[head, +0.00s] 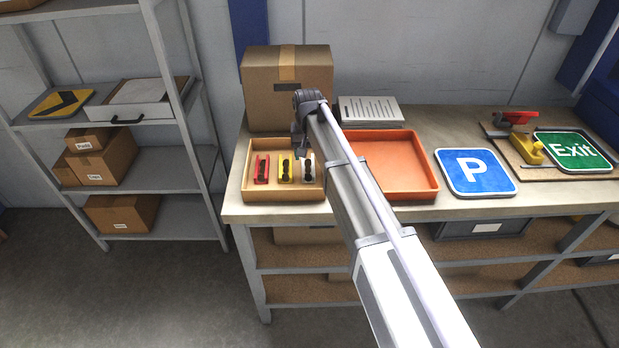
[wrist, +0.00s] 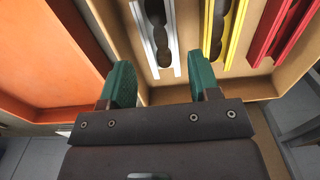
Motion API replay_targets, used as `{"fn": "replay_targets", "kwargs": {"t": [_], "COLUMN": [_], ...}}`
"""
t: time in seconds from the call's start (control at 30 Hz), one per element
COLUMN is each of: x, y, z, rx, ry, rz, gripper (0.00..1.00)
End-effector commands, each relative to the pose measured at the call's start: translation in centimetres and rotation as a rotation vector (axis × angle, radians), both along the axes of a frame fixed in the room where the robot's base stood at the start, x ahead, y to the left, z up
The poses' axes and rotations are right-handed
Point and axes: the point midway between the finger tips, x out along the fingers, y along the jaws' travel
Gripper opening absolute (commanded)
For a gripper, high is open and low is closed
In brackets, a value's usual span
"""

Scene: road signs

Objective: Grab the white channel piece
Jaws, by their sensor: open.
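The white channel piece (head: 308,169) lies at the right end of a wooden tray (head: 284,197), beside a yellow one (head: 285,169) and a red one (head: 262,169). In the wrist view the white channel piece (wrist: 142,40) shows pale side walls with dark rounded lumps between them. My gripper (wrist: 163,78) has two green fingers spread apart with nothing between them. The white piece is ahead of the gap, and the fingers look apart from it. In the head view my gripper (head: 301,155) hangs over the tray's right part, partly hidden by my arm.
An orange tray (head: 405,165) stands right of the wooden tray. A cardboard box (head: 287,90) and a white slotted block (head: 370,110) stand behind. A blue parking sign (head: 475,190) and a green exit sign (head: 573,168) lie farther right on the bench.

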Motion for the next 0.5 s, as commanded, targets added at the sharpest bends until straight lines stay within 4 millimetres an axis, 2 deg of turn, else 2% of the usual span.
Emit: {"fn": "replay_targets", "kwargs": {"t": [0.17,0.4,0.5], "x": [0.0,0.2,0.2], "y": [0.0,0.1,0.1], "z": [-0.8,-5.5,-5.7], "rx": [0.0,0.0,0.0], "ry": [0.0,0.0,0.0], "rz": [0.0,0.0,0.0], "gripper": [0.56,0.56,0.56]}}
